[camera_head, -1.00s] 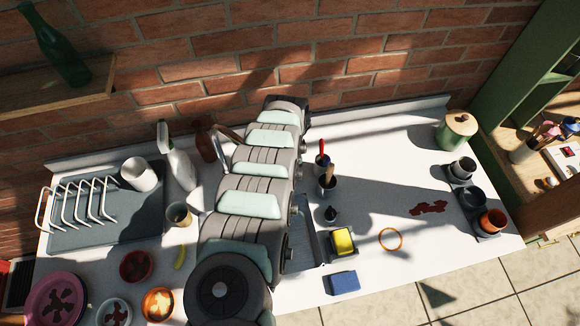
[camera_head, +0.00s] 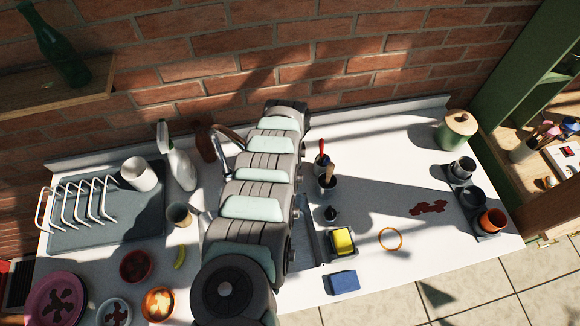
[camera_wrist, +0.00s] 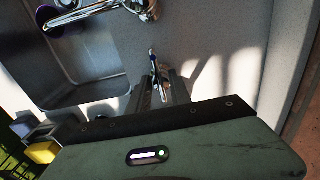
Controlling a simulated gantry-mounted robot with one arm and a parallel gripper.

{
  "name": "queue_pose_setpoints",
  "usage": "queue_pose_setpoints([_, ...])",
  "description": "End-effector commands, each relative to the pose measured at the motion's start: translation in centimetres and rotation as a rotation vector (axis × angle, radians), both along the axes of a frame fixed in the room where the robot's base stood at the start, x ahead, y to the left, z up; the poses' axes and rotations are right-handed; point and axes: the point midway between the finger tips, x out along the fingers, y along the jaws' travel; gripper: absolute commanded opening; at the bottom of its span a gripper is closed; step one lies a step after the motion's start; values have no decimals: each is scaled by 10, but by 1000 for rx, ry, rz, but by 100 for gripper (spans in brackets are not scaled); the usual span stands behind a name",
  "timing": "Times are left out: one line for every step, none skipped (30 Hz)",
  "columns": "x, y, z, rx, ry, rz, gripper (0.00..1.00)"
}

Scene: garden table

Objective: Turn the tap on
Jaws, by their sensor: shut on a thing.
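In the wrist view, the chrome tap (camera_wrist: 100,9) runs along the top left, its spout reaching over the sink (camera_wrist: 88,70). A slim shiny chrome lever (camera_wrist: 153,62) stands apart from the spout, lower in the picture. My gripper (camera_wrist: 158,88) is shut on this lever, with one dark finger on each side. Whether water runs cannot be told. In the head view my arm covers the gripper, the lever and most of the sink.
In the head view, a spray bottle (camera_head: 180,162), a cup (camera_head: 180,214) and a dish rack (camera_head: 85,200) stand left of my arm. A utensil pot (camera_head: 327,186), a yellow sponge (camera_head: 342,241) and a blue sponge (camera_head: 343,282) lie to its right.

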Motion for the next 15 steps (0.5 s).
queue_pose_setpoints([0,0,0,0,0,0,0])
queue_pose_setpoints([0,0,0,0,0,0,0])
queue_pose_setpoints([0,0,0,0,0,0,0])
queue_pose_setpoints([0,0,0,0,0,1,0])
queue_pose_setpoints([0,0,0,0,0,1,0])
queue_pose_setpoints([0,0,0,0,0,3,0])
queue_pose_setpoints([0,0,0,0,0,6,0])
queue_pose_setpoints([0,0,0,0,0,9,0])
queue_pose_setpoints([0,0,0,0,0,16,0])
queue_pose_setpoints([0,0,0,0,0,23,0])
queue_pose_setpoints([0,0,0,0,0,32,0])
queue_pose_setpoints([-1,-1,0,0,1,45,0])
queue_pose_setpoints([-1,-1,1,0,1,57,0])
queue_pose_setpoints([-1,-1,1,0,1,72,0])
queue_pose_setpoints([-1,-1,1,0,1,92,0])
